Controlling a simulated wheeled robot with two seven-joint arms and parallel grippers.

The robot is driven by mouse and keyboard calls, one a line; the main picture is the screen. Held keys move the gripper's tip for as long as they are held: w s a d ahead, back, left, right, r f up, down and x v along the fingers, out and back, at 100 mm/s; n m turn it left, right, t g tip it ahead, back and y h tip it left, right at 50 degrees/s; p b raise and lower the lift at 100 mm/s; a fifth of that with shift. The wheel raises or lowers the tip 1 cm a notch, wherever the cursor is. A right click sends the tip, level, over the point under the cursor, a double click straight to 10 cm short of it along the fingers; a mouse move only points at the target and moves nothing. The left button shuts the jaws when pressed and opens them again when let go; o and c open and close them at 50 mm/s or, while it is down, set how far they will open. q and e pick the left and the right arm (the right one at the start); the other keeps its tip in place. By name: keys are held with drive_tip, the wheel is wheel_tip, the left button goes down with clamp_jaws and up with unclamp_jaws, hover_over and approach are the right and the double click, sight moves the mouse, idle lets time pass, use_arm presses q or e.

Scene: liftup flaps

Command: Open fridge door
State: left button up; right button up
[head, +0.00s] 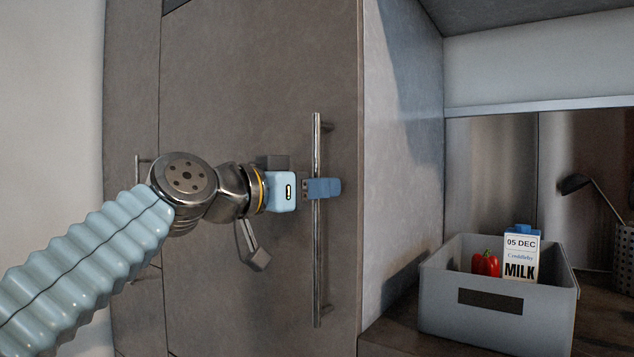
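The fridge door (230,90) is a tall grey-brown panel filling the middle of the head view. It looks shut, with its right edge against the cabinet's side. A long vertical metal bar handle (317,270) stands near that edge. My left gripper (324,188) reaches in from the left at the handle's mid-height. One blue finger crosses in front of the bar; the other finger is hidden, so I cannot tell whether they are closed on it. My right gripper is not in view.
A grey bin (450,305) with a milk carton (521,257) and a red pepper (485,263) stands on the counter (400,335) at right. A ladle (577,184) leans from a perforated holder (625,250) at the far right. A smaller handle (138,180) is on the panel at left.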

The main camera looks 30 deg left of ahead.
use_arm(q)
drive_tip(key=shift+w, duration=0.2)
clamp_jaws()
idle(0.3)
